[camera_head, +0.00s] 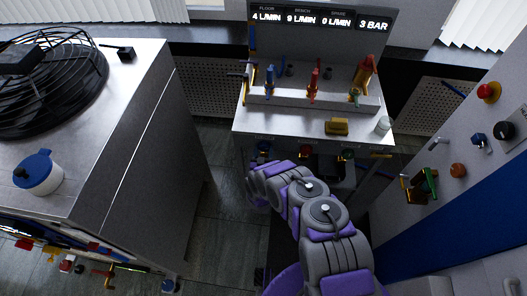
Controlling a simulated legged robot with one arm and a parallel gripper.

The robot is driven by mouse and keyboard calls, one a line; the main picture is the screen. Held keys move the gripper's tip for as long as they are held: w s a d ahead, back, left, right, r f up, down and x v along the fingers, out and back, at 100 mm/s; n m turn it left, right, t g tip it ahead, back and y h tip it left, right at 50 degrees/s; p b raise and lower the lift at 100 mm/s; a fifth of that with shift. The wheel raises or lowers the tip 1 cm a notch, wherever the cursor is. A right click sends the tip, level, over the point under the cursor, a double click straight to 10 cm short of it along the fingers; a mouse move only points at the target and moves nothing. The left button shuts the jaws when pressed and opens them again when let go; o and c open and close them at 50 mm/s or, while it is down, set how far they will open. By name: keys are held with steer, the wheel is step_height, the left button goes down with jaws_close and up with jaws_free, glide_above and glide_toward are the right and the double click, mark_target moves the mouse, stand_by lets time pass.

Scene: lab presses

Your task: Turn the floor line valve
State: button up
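A steel bench (250,124) stands ahead with several coloured valve handles. A blue handle (269,80) is at its left, a red handle (313,84) in the middle, and an orange part (365,73) and green handle (354,98) at the right. More small fittings show below its front edge, including a red one (305,151). I cannot tell which belongs to the floor line. The display (320,20) reads FLOOR 4 L/MIN and 3 BAR. My grey and purple arm reaches toward the bench's lower left; its far end, my gripper (257,178), is below the bench front, and its fingers cannot be made out.
A large steel cabinet (150,130) with a black fan guard (50,85) and a blue-lidded white jar (38,172) stands left. A panel (480,165) with knobs and a red button (489,92) stands right. Dark floor (215,215) is open between cabinet and arm.

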steer(key=c, duration=0.6)
steer(key=o, duration=1)
steer(key=shift+o, duration=0.2)
steer(key=s, duration=1.7)
steer(key=shift+s+a, duration=0.15)
steer(key=shift+a, duration=0.2)
steer(key=shift+f, duration=0.1)
